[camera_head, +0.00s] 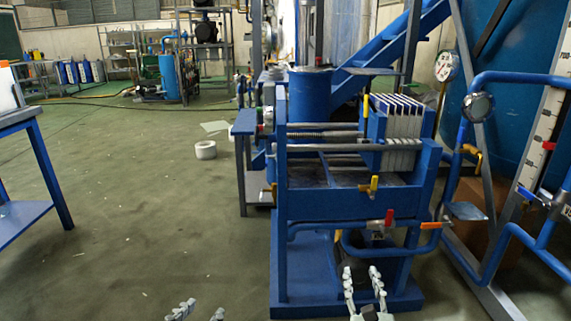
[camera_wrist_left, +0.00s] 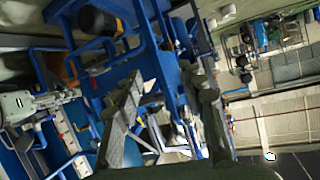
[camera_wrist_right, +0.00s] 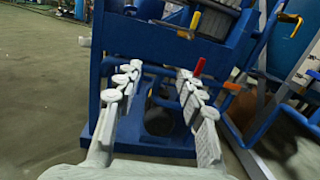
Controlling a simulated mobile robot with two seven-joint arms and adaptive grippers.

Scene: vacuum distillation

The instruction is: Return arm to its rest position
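My left gripper (camera_head: 198,310) shows only its fingertips at the bottom edge of the head view, over open floor. In the left wrist view (camera_wrist_left: 168,80) its two fingers stand apart with nothing held between them. My right gripper (camera_head: 363,276) is in front of the lower part of the blue filter-press frame (camera_head: 355,195). Its fingers are apart and empty, and it also shows in the right wrist view (camera_wrist_right: 159,75). Whether it touches the frame cannot be told. Most of both arms is out of view in the head view.
Red (camera_head: 389,217) and yellow (camera_head: 374,184) valve handles stick out of the press. Blue pipework with a gauge (camera_head: 445,66) stands at the right. A blue table (camera_head: 25,118) is at the left. A white roll (camera_head: 205,150) lies on the floor. The floor at left centre is clear.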

